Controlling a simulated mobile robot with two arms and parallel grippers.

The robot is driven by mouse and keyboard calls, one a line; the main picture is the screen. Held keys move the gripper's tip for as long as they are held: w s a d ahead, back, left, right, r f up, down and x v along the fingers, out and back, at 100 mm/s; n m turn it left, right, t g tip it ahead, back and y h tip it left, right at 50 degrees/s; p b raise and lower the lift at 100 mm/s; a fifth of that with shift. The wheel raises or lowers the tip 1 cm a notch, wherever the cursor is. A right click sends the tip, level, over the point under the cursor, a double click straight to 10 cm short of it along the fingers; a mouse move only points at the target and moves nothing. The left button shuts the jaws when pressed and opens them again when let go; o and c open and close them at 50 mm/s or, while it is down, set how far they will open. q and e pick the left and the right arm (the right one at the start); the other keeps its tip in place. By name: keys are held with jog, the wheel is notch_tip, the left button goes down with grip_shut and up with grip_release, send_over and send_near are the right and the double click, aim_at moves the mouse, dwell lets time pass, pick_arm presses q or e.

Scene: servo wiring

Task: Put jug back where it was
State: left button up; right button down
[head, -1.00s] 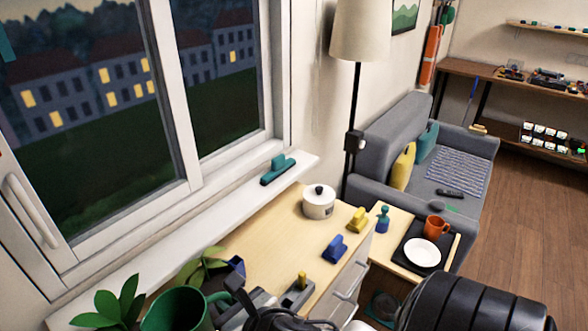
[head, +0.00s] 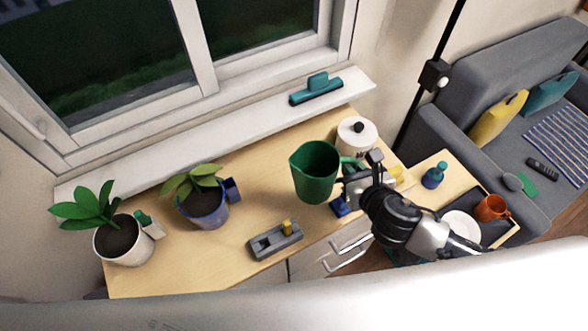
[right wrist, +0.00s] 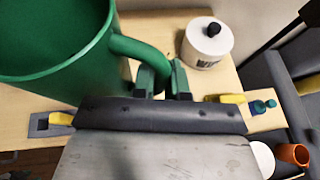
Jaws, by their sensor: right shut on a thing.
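The green jug (head: 313,176) is above the wooden cabinet top, upright, in front of the white lidded pot. My right gripper (head: 352,178) is shut on the jug's handle, at the jug's right side. In the right wrist view the jug (right wrist: 55,50) fills the upper left, and its handle (right wrist: 140,50) runs between the fingers of the gripper (right wrist: 163,82). Whether the jug's base touches the cabinet top cannot be told. My left gripper is not in view.
On the cabinet top (head: 160,265) are a plant in a white pot (head: 124,246), a plant in a blue pot (head: 205,212), a grey tray with a yellow block (head: 275,241), and a white lidded pot (head: 356,134). A teal object (head: 316,90) lies on the windowsill. Bare wood surrounds the tray.

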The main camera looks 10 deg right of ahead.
aim_at(335, 162)
jog(key=w+a+f, duration=0.1)
jog(key=w+f, duration=0.2)
jog(key=w+a+f, duration=0.2)
jog(key=w+f, duration=0.2)
jog(key=w+a+f, duration=0.2)
jog(key=w+f, duration=0.1)
jog(key=shift+w+a+f, duration=0.2)
jog(key=shift+a+f, duration=0.05)
jog(key=shift+f, duration=0.05)
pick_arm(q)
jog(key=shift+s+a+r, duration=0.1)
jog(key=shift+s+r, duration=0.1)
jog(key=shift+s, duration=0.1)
pick_arm(e)
jog(key=shift+f, duration=0.3)
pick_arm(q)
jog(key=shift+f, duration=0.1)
pick_arm(e)
jog(key=shift+f, duration=0.1)
jog(key=shift+f, duration=0.1)
jog(key=c, duration=1.1)
grip_release()
jog(key=shift+c, duration=0.2)
